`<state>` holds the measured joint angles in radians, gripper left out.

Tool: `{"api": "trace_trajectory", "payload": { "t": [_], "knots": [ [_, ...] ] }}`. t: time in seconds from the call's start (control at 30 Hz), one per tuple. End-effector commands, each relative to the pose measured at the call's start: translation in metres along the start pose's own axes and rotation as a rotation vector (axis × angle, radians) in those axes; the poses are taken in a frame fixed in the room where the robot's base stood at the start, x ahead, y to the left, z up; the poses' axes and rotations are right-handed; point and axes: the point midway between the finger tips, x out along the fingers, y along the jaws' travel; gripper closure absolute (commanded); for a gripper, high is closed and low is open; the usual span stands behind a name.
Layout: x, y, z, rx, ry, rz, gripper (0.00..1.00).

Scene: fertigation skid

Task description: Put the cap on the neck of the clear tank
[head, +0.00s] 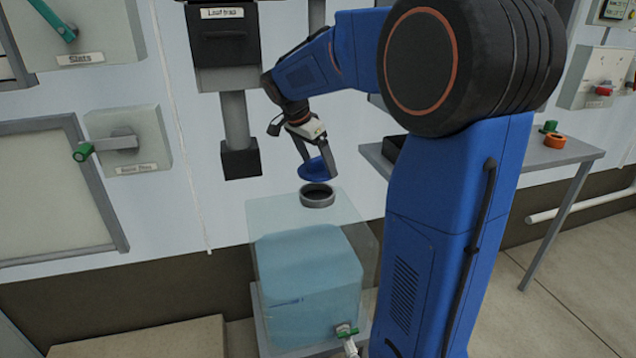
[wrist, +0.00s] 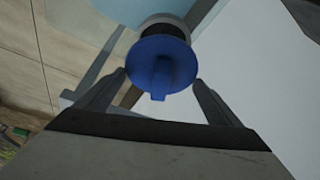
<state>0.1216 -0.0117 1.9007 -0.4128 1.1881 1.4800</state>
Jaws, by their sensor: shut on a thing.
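The blue round cap (head: 314,169) is held between the fingers of my gripper (head: 318,160), a little above the clear tank. The cap also shows in the wrist view (wrist: 162,66), with its raised grip bar toward the camera and a finger of my gripper (wrist: 160,88) on each side. The clear tank (head: 262,222) holds bluish liquid and stands on a low grey stand. Its dark, open neck (head: 317,196) is on top, just below the cap and apart from it. In the wrist view the neck (wrist: 166,30) is partly hidden behind the cap.
A grey side table (head: 545,155) with an orange ring (head: 555,141) stands at the right. A black box (head: 225,42) and a grey pipe (head: 235,120) are on the wall behind. A tap (head: 345,330) sits low on the tank's front. A lever box (head: 128,140) is at the left.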

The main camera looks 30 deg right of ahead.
Motion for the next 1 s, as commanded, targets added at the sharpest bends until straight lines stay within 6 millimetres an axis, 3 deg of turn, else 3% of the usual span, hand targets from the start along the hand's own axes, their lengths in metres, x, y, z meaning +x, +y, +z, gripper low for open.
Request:
{"api": "trace_trajectory", "payload": {
  "t": [0.1,0.37,0.6,0.97,1.0],
  "knots": [
    [0.016,0.000,0.007,-0.001,-0.001,0.002,0.39],
    [0.032,0.000,0.013,0.000,-0.001,0.001,0.39],
    [0.057,0.001,0.024,-0.001,0.000,0.001,0.39],
    [0.060,0.000,0.025,0.000,0.000,0.000,0.40],
    [0.060,0.000,0.025,0.000,0.000,0.000,0.05]
  ]
}}
